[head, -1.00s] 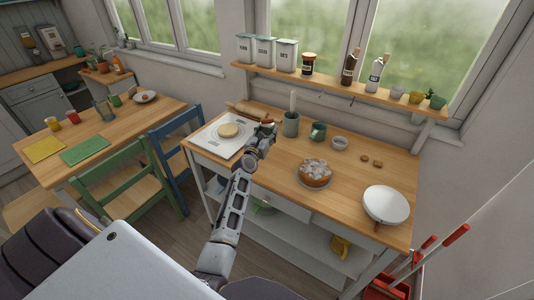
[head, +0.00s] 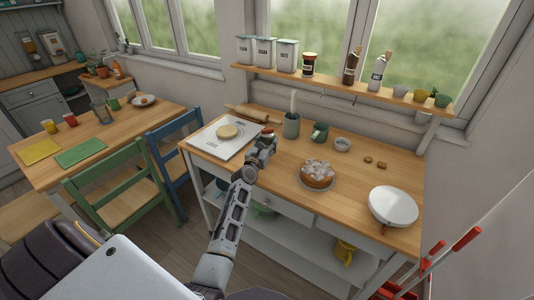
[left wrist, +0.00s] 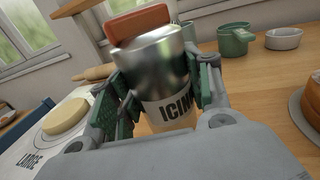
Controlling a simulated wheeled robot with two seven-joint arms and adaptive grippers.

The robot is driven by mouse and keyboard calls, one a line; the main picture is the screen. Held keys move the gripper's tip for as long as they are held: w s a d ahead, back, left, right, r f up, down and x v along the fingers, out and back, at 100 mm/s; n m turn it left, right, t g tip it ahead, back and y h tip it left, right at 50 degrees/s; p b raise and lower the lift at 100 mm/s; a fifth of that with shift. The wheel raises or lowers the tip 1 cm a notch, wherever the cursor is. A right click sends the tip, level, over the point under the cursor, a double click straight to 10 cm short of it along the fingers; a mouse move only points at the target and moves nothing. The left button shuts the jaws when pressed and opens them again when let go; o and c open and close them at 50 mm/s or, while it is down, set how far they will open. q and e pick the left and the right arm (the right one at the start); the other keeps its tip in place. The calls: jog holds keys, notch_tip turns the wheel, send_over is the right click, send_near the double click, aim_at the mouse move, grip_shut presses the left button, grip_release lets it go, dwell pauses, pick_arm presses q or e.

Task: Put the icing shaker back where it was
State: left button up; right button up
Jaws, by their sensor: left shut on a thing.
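The icing shaker (left wrist: 158,68) is a shiny metal cylinder with a pale label reading "ICIN" and a red-brown piece at its top. My left gripper (left wrist: 155,92) is shut around its sides, with green pads on both sides, and the shaker looks slightly tilted in the left wrist view. In the head view my left gripper (head: 266,138) is over the worktop (head: 270,172), just right of the white board. The shaker is mostly hidden there, and I cannot tell whether its base touches the wood. My right gripper is not in view.
A white board (head: 215,146) with a pale round (head: 228,131) lies to the left. A grey-green holder (head: 291,125), green mug (head: 320,132), bowl (head: 343,144), cake (head: 318,173) and white dish (head: 393,206) stand to the right. The shelf (head: 340,88) holds several jars and bottles.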

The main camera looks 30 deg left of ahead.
pick_arm(q)
jog(key=shift+f, duration=0.2)
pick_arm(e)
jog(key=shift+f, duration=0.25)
pick_arm(q)
jog(key=shift+f+b, duration=0.9)
jog(key=shift+b, duration=0.1)
jog(key=shift+f+b, duration=0.45)
jog(key=shift+b, duration=0.05)
jog(key=shift+f+b, duration=0.35)
jog(key=shift+f, duration=0.2)
jog(key=o, duration=1.1)
jog(key=shift+c, duration=0.2)
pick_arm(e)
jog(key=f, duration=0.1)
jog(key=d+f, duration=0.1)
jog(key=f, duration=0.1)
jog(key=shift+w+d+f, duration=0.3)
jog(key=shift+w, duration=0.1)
